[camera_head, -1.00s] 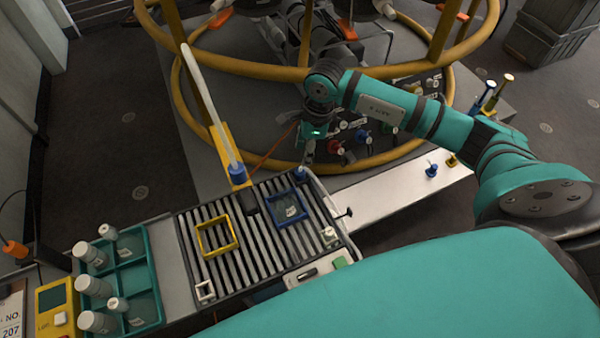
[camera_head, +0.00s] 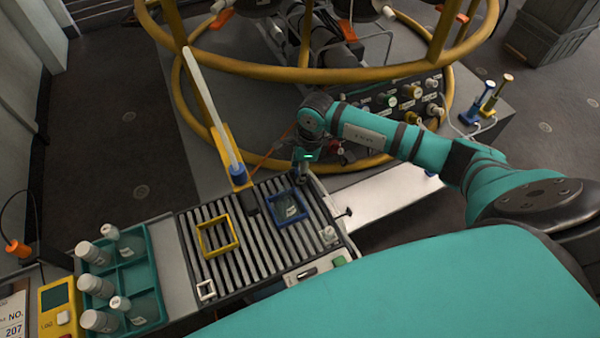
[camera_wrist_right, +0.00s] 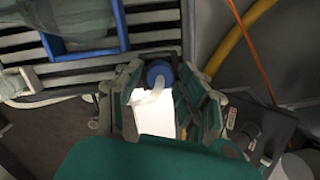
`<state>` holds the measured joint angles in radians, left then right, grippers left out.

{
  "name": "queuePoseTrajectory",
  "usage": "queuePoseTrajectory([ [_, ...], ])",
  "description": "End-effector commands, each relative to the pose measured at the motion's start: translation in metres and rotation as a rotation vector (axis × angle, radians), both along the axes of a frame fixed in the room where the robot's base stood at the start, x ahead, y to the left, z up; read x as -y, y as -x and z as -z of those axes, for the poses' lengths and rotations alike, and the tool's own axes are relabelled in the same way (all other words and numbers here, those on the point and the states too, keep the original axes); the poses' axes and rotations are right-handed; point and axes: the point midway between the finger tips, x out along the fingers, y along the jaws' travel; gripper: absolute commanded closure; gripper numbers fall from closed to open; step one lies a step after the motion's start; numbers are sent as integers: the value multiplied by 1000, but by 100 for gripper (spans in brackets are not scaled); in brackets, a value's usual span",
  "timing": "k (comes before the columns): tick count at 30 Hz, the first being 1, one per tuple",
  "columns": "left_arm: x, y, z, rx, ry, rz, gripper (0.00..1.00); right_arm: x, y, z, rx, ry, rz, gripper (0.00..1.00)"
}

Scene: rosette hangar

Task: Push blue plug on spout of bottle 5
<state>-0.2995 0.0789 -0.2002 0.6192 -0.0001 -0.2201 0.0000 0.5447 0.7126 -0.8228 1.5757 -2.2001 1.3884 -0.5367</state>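A blue plug (camera_wrist_right: 160,72) with a white curved piece sits near the edge of the slatted tray in the right wrist view. My right gripper (camera_wrist_right: 158,82) is open, its fingers on either side of the plug with gaps visible. In the head view my right gripper (camera_head: 304,172) is at the tray's far right corner and hides most of the plug. A clear bottle (camera_head: 287,209) is in a blue square frame (camera_head: 303,209) on the tray; it shows in the wrist view (camera_wrist_right: 85,22) too. Its number is unreadable, so I cannot tell which is bottle 5. My left gripper is out of view.
The slatted tray (camera_head: 264,246) also holds a yellow frame (camera_head: 236,238). A teal rack (camera_head: 155,262) of white-capped bottles stands left. A long white tube (camera_head: 208,105) rises from a blue base beside the tray. Yellow rings (camera_head: 262,70) and a connector panel (camera_head: 400,95) lie beyond.

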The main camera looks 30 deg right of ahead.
Motion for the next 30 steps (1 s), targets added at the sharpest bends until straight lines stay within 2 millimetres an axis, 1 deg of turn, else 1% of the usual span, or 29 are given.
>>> queuePoseTrajectory([
  [10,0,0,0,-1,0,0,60,0,0,2,1,0,-1,61],
  [11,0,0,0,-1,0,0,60,0,0,2,1,-1,-1,62],
  [15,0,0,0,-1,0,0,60,0,0,2,1,-1,-1,80],
  [18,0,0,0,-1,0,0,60,0,0,1,0,-1,0,91],
  [26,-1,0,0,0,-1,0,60,0,-1,-2,2,0,-1,92],
  [29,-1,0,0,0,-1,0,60,0,-1,-13,4,-1,-1,92],
  [30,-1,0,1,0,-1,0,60,0,-2,-20,5,-1,-1,92],
])
